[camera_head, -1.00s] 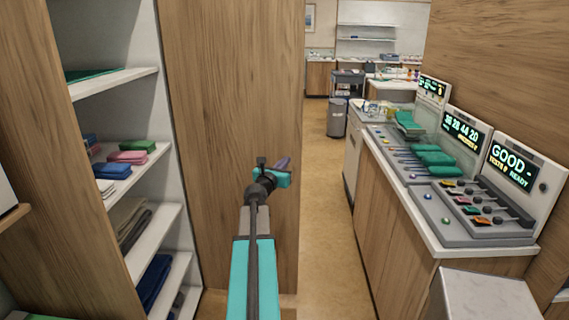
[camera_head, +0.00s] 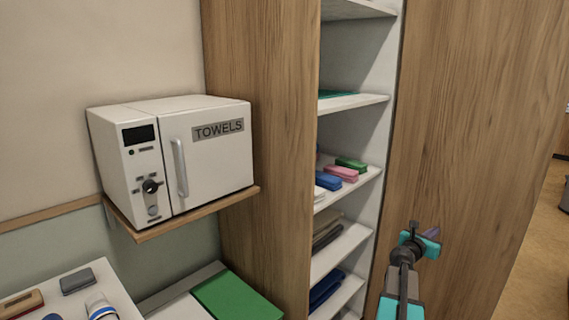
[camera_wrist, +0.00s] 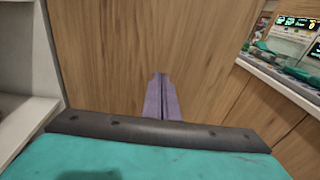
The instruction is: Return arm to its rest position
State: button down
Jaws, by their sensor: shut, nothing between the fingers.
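My arm reaches up from the lower right in the head view, with its teal and dark links in front of the wooden side panel of the shelf cabinet (camera_head: 460,130). My gripper (camera_head: 432,232) is at its end, to the right of the shelves. In the wrist view my gripper (camera_wrist: 161,92) shows its purple fingers together, shut and empty, with the wooden panel (camera_wrist: 120,50) behind them. I cannot tell how far the fingertips are from the panel.
A white towel warmer (camera_head: 210,150) labelled TOWELS sits on a wooden wall shelf at left. Folded cloths (camera_head: 340,173) lie on the cabinet shelves. A white surface (camera_head: 65,300) with small items and a green pad (camera_head: 235,298) are at lower left. Open floor (camera_head: 535,260) shows at right.

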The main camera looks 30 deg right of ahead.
jog(key=w+a+f+n+t+y, duration=0.2)
jog(key=w+a+f+t+y, duration=0.15)
jog(key=w+a+f, duration=1.35)
jog(key=s+a+f+m+g+y, duration=0.1)
jog(key=a+f+y, duration=0.1)
jog(key=a+f, duration=0.9)
jog(key=a+f+m+g+y, duration=0.1)
jog(key=a+f+y, duration=0.1)
jog(key=a+f, duration=0.85)
jog(key=s+a+f+m+g+y, duration=0.1)
jog(key=s+a+f+m+g, duration=0.1)
jog(key=s+a+f, duration=0.45)
jog(key=s+a+f+m+g+y, duration=0.15)
jog(key=s+a, duration=0.25)
jog(key=a, duration=0.5)
jog(key=s+a+f+m+g+y, duration=0.1)
jog(key=s+a+f+m+y, duration=0.15)
jog(key=s+a+f, duration=0.35)
jog(key=s+a+m+g+y, duration=0.4)
jog(key=s+a+m+g, duration=0.2)
jog(key=s+a+m, duration=0.8)
jog(key=s, duration=0.2)
jog(key=shift+s+r+m, duration=0.3)
jog(key=shift+r, duration=0.1)
